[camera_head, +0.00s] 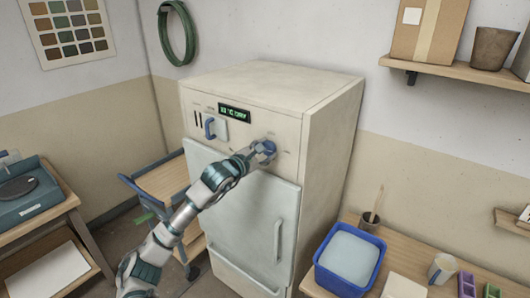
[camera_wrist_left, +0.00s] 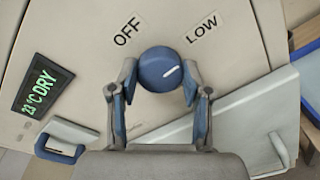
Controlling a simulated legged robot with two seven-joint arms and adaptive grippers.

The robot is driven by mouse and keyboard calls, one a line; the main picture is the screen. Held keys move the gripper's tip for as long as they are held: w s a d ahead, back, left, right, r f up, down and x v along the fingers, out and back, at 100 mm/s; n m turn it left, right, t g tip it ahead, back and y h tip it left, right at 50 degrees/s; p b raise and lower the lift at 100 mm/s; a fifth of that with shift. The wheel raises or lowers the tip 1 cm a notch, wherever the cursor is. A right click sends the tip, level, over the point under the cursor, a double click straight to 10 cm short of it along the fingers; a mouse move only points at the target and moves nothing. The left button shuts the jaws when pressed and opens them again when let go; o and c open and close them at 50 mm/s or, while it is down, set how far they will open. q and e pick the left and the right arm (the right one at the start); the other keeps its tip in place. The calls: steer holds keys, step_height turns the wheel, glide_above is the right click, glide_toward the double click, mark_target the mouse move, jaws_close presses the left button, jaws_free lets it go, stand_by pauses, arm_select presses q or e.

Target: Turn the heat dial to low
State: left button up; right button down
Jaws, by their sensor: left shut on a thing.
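The blue round heat dial (camera_wrist_left: 158,68) sits on the cream cabinet front, with a white line on its face. My left gripper (camera_wrist_left: 159,75) is shut on the dial, one finger on each side. In the head view my left gripper (camera_head: 254,156) reaches the dial (camera_head: 268,147) on the upper front of the cabinet (camera_head: 318,108) and partly covers it. My right gripper is in neither view.
A green display (camera_wrist_left: 43,83) reads 23 °C DRY. A blue handle (camera_head: 209,128) is left of the dial; a pale door (camera_head: 235,225) is below. A trolley (camera_head: 165,182) stands left, and a table with a blue tub (camera_head: 328,282) stands right.

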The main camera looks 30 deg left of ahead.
arm_select(q)
steer(key=shift+f, duration=0.3)
steer(key=o, duration=1.1)
steer(key=shift+c, duration=0.2)
steer(key=shift+o, duration=0.6)
steer(key=shift+w+a, duration=0.1)
steer(key=shift+w, duration=0.05)
steer(key=shift+r, duration=0.15)
steer(key=s+a, duration=0.1)
steer(key=s, duration=1)
steer(key=shift+s+r, duration=0.3)
steer(key=shift+s, duration=0.1)
